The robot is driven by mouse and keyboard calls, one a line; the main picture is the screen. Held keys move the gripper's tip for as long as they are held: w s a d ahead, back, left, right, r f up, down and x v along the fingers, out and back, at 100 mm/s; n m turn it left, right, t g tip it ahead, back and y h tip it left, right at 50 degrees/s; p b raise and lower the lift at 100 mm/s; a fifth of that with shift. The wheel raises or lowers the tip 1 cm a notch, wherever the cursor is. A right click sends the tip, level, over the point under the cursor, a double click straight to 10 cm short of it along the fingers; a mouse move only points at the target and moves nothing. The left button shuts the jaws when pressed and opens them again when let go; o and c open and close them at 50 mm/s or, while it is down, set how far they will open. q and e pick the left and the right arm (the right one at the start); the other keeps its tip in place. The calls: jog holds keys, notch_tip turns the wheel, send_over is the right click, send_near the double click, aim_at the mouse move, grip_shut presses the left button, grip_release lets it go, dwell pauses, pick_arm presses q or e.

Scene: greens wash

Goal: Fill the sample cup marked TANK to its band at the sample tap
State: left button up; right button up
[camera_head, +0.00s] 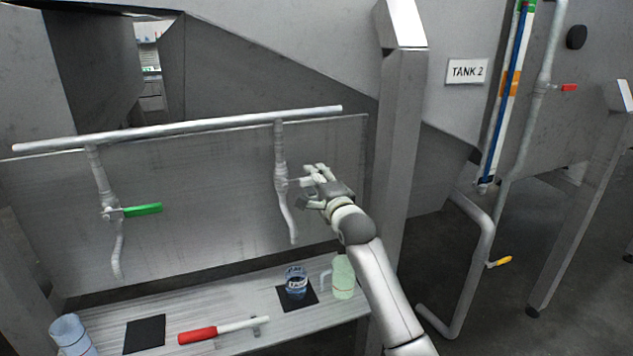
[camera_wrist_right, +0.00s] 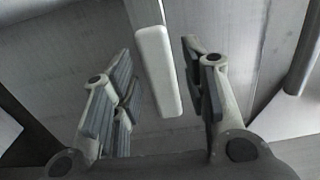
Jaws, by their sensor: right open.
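A clear cup (camera_head: 296,284) with a dark band of lettering, too small to read surely, stands upright on a black mat (camera_head: 284,304). It is below the spout of the right tap (camera_head: 282,180) on the pipe. I cannot tell the level inside it. That tap's pale lever (camera_head: 302,182) points right, towards my right gripper (camera_head: 318,188). In the right wrist view the white lever (camera_wrist_right: 157,70) shows between the spread fingers of my right gripper (camera_wrist_right: 163,95), with gaps on both sides. My left gripper is out of view.
A pale green jug (camera_head: 343,277) stands close right of the cup. A red-handled tool (camera_head: 198,335) lies on the bench, near an empty black mat (camera_head: 146,334) and a bluish container (camera_head: 70,332). A green-lever tap (camera_head: 142,210) hangs at left. A grey post (camera_head: 398,150) stands close behind my arm.

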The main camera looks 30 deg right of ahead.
jog(key=shift+s, duration=0.1)
jog(key=v, duration=1.1)
jog(key=shift+s+a, duration=0.2)
jog(key=shift+s, duration=0.2)
